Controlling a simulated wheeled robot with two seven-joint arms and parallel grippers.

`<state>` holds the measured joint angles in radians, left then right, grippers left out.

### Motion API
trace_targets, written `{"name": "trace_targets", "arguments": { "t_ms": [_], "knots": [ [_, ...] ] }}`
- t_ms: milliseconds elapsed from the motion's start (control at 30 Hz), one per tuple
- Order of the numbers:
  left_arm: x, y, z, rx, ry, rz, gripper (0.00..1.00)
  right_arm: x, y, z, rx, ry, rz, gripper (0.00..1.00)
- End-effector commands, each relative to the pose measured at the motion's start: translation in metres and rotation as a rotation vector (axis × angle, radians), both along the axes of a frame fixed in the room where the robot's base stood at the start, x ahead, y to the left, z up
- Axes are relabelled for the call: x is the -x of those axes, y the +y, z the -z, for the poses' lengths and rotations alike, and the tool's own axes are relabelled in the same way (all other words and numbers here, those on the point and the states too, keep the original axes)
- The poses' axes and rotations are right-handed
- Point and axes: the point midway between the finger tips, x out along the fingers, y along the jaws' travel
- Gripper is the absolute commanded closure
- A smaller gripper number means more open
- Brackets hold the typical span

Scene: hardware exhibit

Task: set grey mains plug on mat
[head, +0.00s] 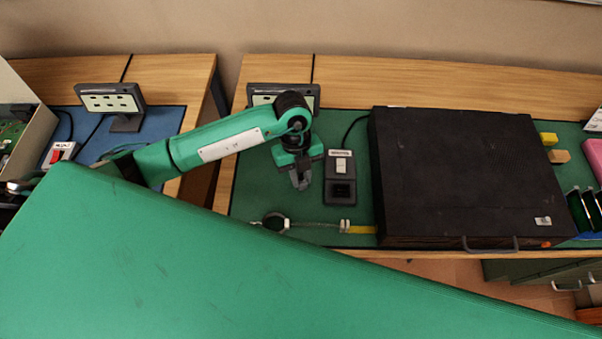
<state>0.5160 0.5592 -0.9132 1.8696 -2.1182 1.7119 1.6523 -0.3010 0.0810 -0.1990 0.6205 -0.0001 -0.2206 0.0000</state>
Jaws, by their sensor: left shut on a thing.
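My left gripper (301,180) comes in from the left and points down over the green mat (252,183) on the right-hand bench. It is shut on a small grey thing, which I take to be the grey mains plug; the fingers hide most of it and its outline is hard to tell from them. It is just left of a dark switched socket box (340,178). I cannot tell whether the held thing touches the mat. My right gripper is not in view.
A large black case (465,170) fills the bench's middle. A magnifier (275,221) and a yellow-ended tool (358,229) lie near the front edge. A grey display (262,92) stands behind my arm. Another bench with a blue mat (160,122) stands left, across a gap.

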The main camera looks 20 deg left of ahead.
Motion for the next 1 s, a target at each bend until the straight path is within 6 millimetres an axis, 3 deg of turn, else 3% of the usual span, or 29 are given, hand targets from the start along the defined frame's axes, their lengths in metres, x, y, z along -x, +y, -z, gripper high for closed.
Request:
{"name": "trace_targets", "arguments": {
  "t_ms": [367, 400, 500, 867, 1000],
  "knots": [
    [0.000, 0.000, 0.007, 0.000, -0.001, 0.000, 0.93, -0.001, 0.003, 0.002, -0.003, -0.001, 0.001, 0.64],
    [-0.001, 0.000, 0.006, 0.000, -0.001, 0.000, 0.75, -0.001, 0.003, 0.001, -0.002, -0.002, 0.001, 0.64],
    [0.000, 0.000, 0.005, 0.000, -0.001, 0.000, 0.59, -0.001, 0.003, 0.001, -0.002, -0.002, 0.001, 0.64],
    [-0.001, 0.001, 0.000, 0.000, -0.003, -0.001, 0.59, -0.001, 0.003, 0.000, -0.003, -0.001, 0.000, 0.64],
    [-0.007, 0.004, -0.019, -0.001, -0.006, 0.000, 0.59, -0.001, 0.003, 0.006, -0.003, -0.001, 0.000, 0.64]
  ]
}}
